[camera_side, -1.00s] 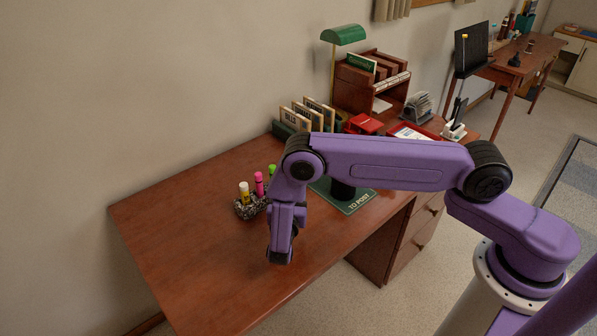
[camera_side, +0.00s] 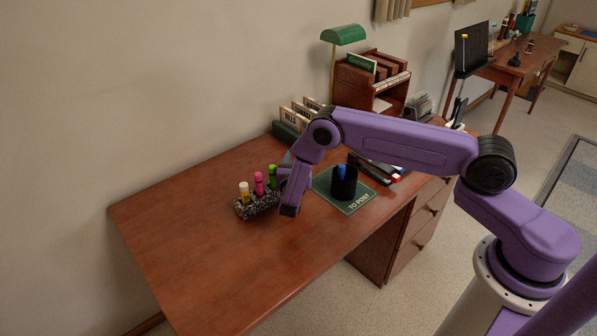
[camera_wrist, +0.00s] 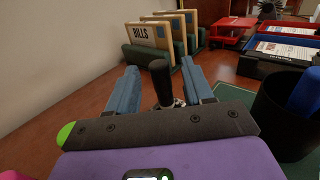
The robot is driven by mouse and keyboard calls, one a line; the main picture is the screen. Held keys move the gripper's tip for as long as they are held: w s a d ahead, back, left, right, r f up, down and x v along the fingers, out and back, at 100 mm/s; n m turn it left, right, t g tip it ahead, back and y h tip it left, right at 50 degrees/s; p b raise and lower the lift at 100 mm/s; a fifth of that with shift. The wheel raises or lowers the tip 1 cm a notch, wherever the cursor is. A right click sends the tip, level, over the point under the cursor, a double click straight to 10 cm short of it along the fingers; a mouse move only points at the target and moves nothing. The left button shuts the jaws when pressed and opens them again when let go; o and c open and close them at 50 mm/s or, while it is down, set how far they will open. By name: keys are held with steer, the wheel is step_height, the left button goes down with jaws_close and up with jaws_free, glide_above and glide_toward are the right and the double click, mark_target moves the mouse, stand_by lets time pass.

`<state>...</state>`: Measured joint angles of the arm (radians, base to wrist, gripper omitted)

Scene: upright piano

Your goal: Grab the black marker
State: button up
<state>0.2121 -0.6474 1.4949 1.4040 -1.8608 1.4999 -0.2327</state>
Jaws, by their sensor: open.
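The black marker (camera_wrist: 160,82) stands upright in the wrist view, between the two blue-grey fingers of my gripper (camera_wrist: 160,68). My gripper is open, with one finger on each side of the marker and a visible gap to the left finger. The right finger is closer to the marker; contact cannot be told. In the side view, my gripper (camera_side: 284,180) is at the right end of the speckled marker holder (camera_side: 258,208) and hides the black marker.
The holder also has yellow-white (camera_side: 244,191), pink (camera_side: 259,183) and green (camera_side: 272,176) markers. A black cup (camera_side: 344,185) with a blue item stands on a green mat (camera_side: 362,199) to the right. A letter rack (camera_wrist: 150,58) stands behind. The desk's front left is clear.

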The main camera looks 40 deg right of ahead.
steer(key=shift+x, duration=1.15)
jaws_close()
steer(key=shift+r, duration=0.1)
